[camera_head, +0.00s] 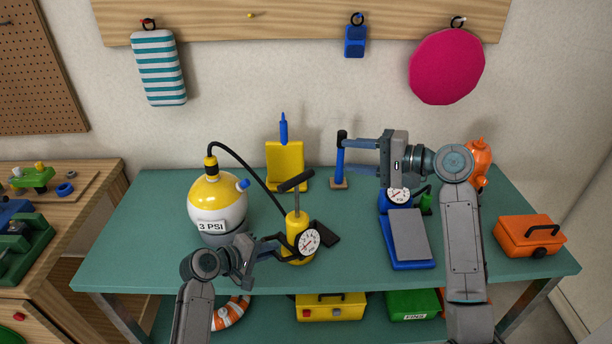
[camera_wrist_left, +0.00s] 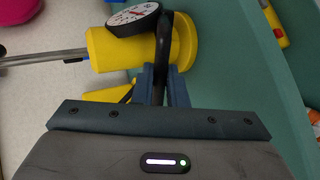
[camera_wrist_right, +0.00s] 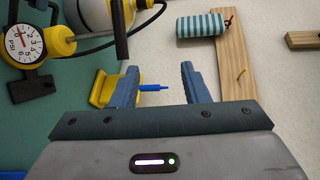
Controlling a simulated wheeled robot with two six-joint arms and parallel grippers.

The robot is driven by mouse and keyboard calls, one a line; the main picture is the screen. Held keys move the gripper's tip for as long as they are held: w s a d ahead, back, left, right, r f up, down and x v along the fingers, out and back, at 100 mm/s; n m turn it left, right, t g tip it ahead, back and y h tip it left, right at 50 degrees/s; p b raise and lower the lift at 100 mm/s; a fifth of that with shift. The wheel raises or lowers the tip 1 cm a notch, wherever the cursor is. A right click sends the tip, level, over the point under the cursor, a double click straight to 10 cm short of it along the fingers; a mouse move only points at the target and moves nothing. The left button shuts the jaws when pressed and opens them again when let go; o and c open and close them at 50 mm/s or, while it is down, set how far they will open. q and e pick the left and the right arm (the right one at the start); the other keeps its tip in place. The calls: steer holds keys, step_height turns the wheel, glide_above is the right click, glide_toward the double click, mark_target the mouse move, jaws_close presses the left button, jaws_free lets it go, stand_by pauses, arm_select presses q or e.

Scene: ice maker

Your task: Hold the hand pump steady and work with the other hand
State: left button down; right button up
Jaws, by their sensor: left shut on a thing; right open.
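The hand pump is a yellow cylinder (camera_head: 296,227) with a black T-handle (camera_head: 296,181) raised on its rod and a round white gauge (camera_head: 307,241). It stands on the bench. A black hose (camera_head: 250,165) runs between it and a yellow-and-white ball (camera_head: 217,203) labelled 3 PSI. My left gripper (camera_head: 280,246) is shut on the pump's black side loop (camera_wrist_left: 160,60), beside the yellow body (camera_wrist_left: 115,48). My right gripper (camera_head: 347,156) is open and empty, to the right of and apart from the T-handle, which shows in the right wrist view (camera_wrist_right: 119,28).
A yellow stand with a blue nozzle (camera_head: 285,160) is behind the pump. A blue post (camera_head: 340,165) is near my right fingertips. A blue foot pump with a grey pedal (camera_head: 408,235) and an orange case (camera_head: 528,236) are right. The bench's front left is clear.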

steer(key=shift+r, duration=0.3)
